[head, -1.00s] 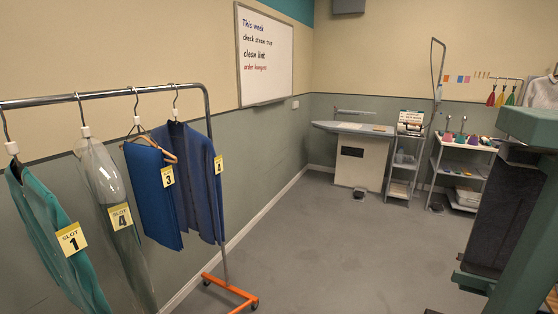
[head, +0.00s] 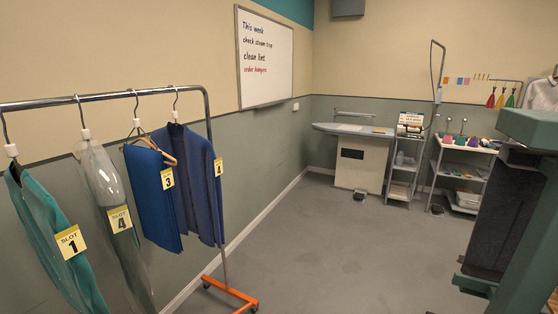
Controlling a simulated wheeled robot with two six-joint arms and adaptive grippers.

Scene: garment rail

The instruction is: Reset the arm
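Neither of my grippers shows in the head view, and no arm is clearly in sight. The garment rail (head: 60,101) stands at the left with garments on hangers. A teal garment (head: 45,235) carries a tag reading slot 1. A clear-bagged garment (head: 104,180) carries a tag reading 4. A blue folded garment (head: 150,205) hangs with a tag reading 3. A blue jacket (head: 195,175) hangs at the right end with a tag that is partly turned away.
The rail's orange foot (head: 228,290) is on the grey floor (head: 330,250), which is clear in the middle. An ironing station (head: 358,170) and shelf carts (head: 460,175) stand at the back. A green frame with a dark panel (head: 500,215) blocks the right side.

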